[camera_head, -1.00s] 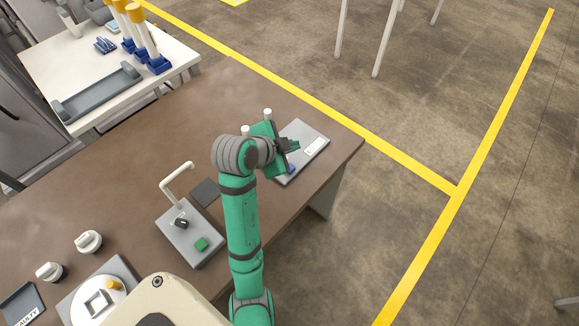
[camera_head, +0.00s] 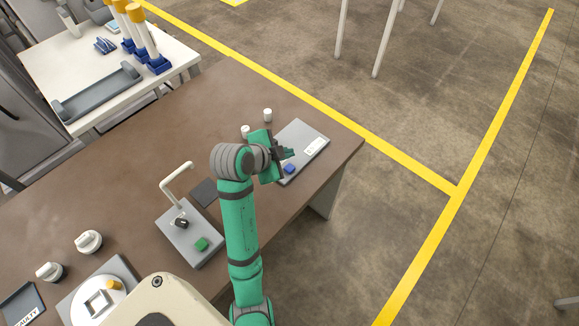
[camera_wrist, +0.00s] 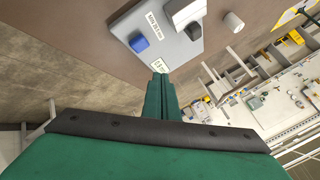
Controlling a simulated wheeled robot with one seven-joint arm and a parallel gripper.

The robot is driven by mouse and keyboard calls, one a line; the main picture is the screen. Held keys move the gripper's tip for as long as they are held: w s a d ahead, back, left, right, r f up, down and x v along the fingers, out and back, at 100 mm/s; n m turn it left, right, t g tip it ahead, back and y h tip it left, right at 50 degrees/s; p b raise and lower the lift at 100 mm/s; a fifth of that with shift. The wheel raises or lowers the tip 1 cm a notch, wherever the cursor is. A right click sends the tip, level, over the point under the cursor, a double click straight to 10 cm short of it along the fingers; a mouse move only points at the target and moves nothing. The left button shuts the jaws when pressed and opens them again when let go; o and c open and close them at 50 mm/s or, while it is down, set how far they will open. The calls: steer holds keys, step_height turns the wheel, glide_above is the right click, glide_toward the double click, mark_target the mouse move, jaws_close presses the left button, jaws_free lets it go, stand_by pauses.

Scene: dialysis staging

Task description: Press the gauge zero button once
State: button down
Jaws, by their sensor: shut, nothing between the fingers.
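A grey gauge panel (camera_head: 312,134) lies near the right end of the brown table. It carries a raised blue button (camera_head: 289,169) and a white label or display. In the wrist view the panel (camera_wrist: 170,50) shows the blue button (camera_wrist: 139,43), small labels too blurred to read surely, and a grey-white block (camera_wrist: 186,12). My gripper (camera_head: 289,153) is shut and empty, over the panel beside the blue button. In the wrist view the fingertips (camera_wrist: 160,76) point at the panel's near edge, below and right of the button, apparently apart from it.
Two small white cylinders (camera_head: 267,115) stand behind my gripper. A grey box with a bent white pipe and a green button (camera_head: 202,244) sits left of my arm. White knobs (camera_head: 88,241) are at the left. A white side table (camera_head: 90,60) stands at the back left.

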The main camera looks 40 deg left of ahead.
mark_target(287, 170)
steer(key=shift+f, duration=2.2)
steer(key=shift+w+d, duration=0.1)
steer(key=shift+w, duration=0.05)
steer(key=shift+s, duration=0.2)
steer(key=shift+f, duration=0.2)
steer(key=shift+f, duration=0.25)
steer(key=shift+f, duration=0.5)
stand_by(0.9)
steer(key=shift+r, duration=0.95)
